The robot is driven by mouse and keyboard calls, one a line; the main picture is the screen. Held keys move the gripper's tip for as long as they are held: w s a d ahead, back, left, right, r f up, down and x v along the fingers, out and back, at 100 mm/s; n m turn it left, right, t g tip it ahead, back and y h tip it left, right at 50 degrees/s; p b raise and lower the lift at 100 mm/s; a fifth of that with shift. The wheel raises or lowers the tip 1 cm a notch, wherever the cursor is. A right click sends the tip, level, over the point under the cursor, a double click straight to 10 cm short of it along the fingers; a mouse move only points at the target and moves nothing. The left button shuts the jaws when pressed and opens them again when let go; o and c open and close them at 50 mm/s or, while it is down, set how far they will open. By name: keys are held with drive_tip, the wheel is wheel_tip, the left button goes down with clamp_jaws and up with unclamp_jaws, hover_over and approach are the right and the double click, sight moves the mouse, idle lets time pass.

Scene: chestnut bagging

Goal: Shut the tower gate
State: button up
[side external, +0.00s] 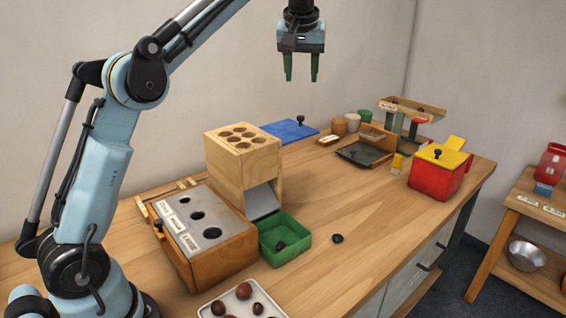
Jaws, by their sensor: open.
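The wooden tower (243,165) stands on the bench left of centre, with several round holes in its top. A grey slanted plate (263,202) sits at its lower front opening, above a green tray (298,250); I cannot tell whether this plate is the gate or a chute. A blue panel with a black knob (289,130) lies flat behind the tower, at its right. My gripper (301,78) is open and empty, fingers pointing down, high above the back of the bench and clear of the tower.
A wooden box with a grey holed top (225,238) stands left of the tower. A dark chestnut (337,239) lies loose on the bench; a white tray (207,307) holds several. A red box with a yellow lid (425,182) stands right. The bench middle is mostly clear.

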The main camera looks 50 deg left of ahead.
sight(301, 117)
drive_tip(key=x, duration=1.2)
drive_tip(key=shift+a+f, duration=0.1)
clamp_jaws()
